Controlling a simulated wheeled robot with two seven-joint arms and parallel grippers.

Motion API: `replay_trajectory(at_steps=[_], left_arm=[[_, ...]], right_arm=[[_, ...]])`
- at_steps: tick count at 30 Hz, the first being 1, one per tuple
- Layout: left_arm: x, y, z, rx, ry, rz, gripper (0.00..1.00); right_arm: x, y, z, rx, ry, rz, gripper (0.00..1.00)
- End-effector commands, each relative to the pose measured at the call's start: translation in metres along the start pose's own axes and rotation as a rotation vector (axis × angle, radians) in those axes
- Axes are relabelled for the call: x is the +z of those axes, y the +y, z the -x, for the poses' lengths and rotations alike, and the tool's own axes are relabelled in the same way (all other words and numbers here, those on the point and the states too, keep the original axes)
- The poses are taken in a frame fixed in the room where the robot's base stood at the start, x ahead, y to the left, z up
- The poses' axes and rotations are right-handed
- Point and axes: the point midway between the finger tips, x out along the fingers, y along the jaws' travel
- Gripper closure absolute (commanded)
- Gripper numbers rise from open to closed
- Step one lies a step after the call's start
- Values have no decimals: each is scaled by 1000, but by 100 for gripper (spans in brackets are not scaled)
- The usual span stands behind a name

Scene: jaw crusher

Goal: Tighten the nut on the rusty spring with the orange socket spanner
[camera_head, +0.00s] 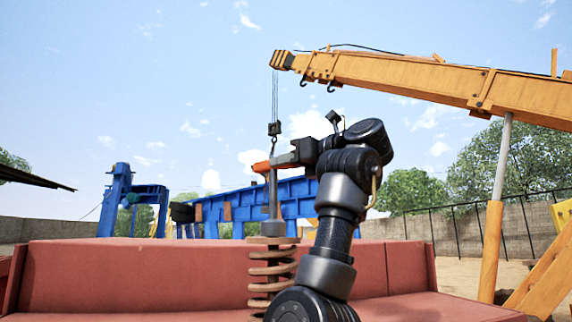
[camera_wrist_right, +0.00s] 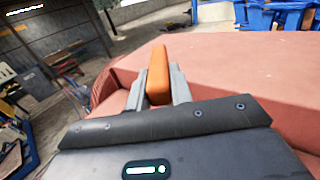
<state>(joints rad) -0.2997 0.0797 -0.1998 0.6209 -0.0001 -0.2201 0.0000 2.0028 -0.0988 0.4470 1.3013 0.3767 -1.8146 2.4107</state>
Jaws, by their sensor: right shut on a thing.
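The rusty spring (camera_head: 268,285) stands upright in front of the red machine body in the head view, with a flat round plate (camera_head: 273,240) on top. The orange socket spanner (camera_head: 261,167) stands above it, its grey shaft pointing down and its wide socket end (camera_head: 273,228) at the plate. The nut does not show; the socket end hides that spot. My right gripper (camera_head: 278,162) is shut on the spanner's orange handle at the top. In the right wrist view the handle (camera_wrist_right: 158,72) sits between the two grey fingers. My left gripper is not in view.
The red machine body (camera_head: 130,280) fills the front. A yellow crane boom (camera_head: 420,80) reaches overhead from the right, its hook (camera_head: 274,130) hanging just above the spanner. Blue machinery (camera_head: 240,205) stands behind. Open air lies left of the spanner.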

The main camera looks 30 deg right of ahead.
Motion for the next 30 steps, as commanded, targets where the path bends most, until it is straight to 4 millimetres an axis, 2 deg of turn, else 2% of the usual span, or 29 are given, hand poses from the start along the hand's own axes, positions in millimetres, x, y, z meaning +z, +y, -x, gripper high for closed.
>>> replay_trajectory(at_steps=[30], left_arm=[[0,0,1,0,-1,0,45]], right_arm=[[15,0,1,-1,-3,0,100]])
